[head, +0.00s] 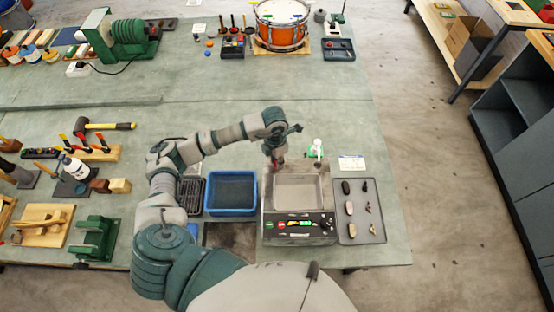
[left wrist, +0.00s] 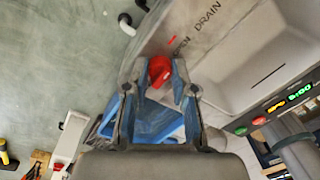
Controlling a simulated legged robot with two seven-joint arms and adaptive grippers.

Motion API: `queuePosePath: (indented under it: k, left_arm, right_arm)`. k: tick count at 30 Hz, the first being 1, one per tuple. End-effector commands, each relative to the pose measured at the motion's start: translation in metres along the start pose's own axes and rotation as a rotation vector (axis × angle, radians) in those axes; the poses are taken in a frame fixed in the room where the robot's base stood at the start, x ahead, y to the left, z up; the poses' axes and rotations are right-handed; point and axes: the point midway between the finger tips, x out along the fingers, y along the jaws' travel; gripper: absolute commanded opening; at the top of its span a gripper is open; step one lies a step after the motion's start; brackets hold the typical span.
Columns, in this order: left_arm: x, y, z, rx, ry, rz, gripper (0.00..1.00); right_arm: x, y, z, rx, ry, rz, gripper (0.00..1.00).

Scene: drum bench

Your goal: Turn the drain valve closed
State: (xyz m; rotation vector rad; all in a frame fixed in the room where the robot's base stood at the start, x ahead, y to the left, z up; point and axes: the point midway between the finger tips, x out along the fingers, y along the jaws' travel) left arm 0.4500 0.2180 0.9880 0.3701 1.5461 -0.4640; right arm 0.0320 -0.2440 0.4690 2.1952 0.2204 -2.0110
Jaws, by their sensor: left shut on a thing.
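The drain valve is a red knob (left wrist: 160,70) on the grey machine beside the printed word "DRAIN" in the left wrist view. In the head view, my left gripper (head: 278,160) reaches down to the back left corner of the machine (head: 267,190), which has a square basin and a front panel with lit digits. The left wrist view shows my left gripper (left wrist: 156,84) with its blue-padded fingers on either side of the red knob, shut on it. The gripper hides most of the valve in the head view. My right gripper is out of view.
A blue tray (head: 231,211) stands just left of the machine, with a black rack (head: 190,208) beyond it. A grey tray (head: 377,238) with several dark stones lies to the right. A white and green fitting (head: 317,150) stands behind the basin.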

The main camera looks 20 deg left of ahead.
Motion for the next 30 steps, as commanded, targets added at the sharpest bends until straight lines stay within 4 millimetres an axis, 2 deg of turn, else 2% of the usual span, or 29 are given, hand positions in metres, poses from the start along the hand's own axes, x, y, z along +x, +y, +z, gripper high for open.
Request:
queuePosePath:
  k: [11, 30]
  left_arm:
    - [0.0, 0.002, 0.0, -0.125, -0.008, 0.003, 0.0]
    - [0.0, 0.001, -0.001, -0.706, -0.045, 0.003, 0.0]
  right_arm:
    - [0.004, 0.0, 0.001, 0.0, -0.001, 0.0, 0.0]
    - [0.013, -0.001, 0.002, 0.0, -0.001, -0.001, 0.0]
